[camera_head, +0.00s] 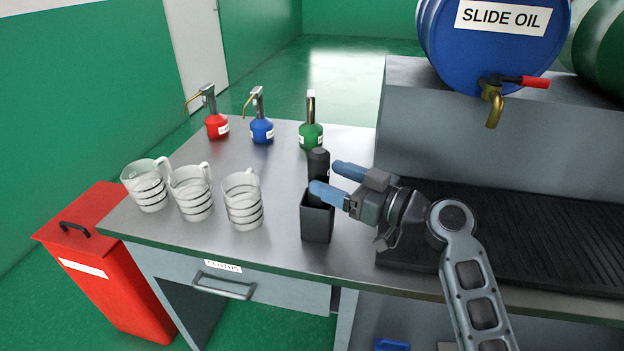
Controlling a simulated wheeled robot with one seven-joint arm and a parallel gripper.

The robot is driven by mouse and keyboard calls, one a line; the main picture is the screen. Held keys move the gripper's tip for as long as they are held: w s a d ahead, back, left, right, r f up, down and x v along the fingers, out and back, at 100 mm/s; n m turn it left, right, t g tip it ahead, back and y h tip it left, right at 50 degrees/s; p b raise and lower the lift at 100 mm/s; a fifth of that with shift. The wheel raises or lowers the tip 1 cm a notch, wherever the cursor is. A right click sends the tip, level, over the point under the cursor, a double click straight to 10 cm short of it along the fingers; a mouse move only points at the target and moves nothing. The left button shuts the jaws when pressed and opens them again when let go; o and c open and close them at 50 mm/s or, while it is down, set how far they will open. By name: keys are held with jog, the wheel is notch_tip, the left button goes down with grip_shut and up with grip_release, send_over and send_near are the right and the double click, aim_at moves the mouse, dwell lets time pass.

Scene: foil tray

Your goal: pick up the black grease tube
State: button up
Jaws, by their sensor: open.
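The black grease tube (318,163) stands upright in a dark, square, open-topped holder (317,224) near the front of the metal bench. My gripper (324,177) reaches in from the right with its blue fingers apart. One fingertip is in front of the tube's lower visible part, just over the holder's rim. The other is to the right of the tube, farther back. The tube appears to be at the mouth of the fingers; I cannot tell whether either finger touches it. The tube's lower end is hidden in the holder.
Clear measuring jugs (193,192) stand to the left. Red (217,126), blue (262,130) and green (311,134) oil cans stand behind. A black ribbed tray (540,235) and a blue drum (490,45) with a tap are at right. The middle of the bench is clear.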

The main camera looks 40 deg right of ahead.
aim_at(311, 171)
jog(key=w, duration=0.2)
jog(key=w+p, duration=0.1)
jog(key=w+a+p, duration=0.1)
jog(key=w, duration=0.1)
jog(key=shift+w+f, duration=0.25)
jog(key=shift+w, duration=0.1)
jog(key=shift+c, duration=0.2)
